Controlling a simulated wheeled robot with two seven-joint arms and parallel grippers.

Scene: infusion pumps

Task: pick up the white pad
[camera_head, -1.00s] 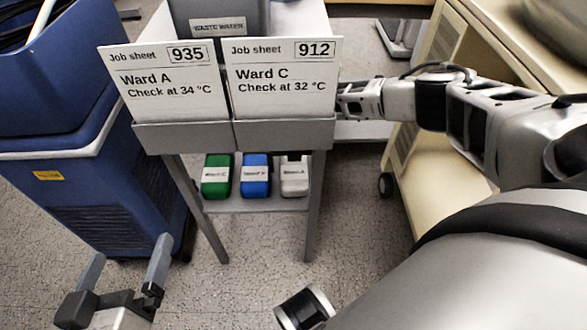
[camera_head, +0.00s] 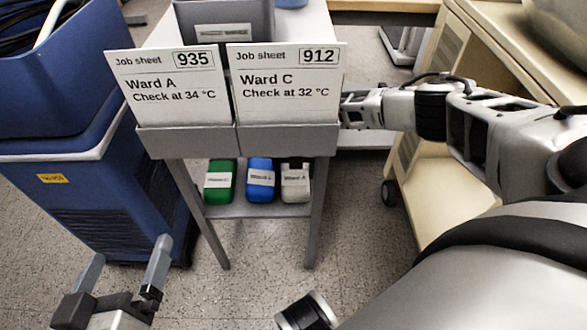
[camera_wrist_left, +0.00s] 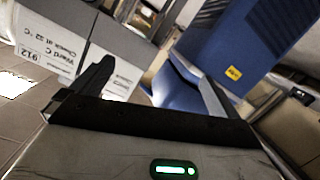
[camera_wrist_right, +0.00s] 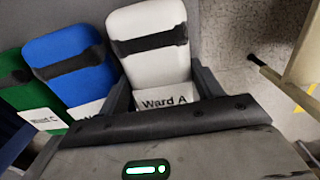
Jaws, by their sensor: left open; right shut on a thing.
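The white pad (camera_head: 295,185), labelled Ward A, is at the right end of a row on the lower shelf (camera_head: 255,211) of a grey cart. In the right wrist view the white pad (camera_wrist_right: 152,48) fills the space between the fingers of my right gripper (camera_wrist_right: 162,82), which is shut on its near, labelled end. In the head view that gripper is hidden behind the cart's right side. My left gripper (camera_head: 125,262) is open and empty at the lower left, in front of the blue bin; it also shows in the left wrist view (camera_wrist_left: 155,80).
A blue pad (camera_head: 260,178) and a green pad (camera_head: 219,181) stand beside the white one. Two job sheet cards, 935 (camera_head: 170,90) and 912 (camera_head: 285,85), stand above. A blue wheeled bin (camera_head: 90,205) is left; a beige cabinet (camera_head: 425,200) is right.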

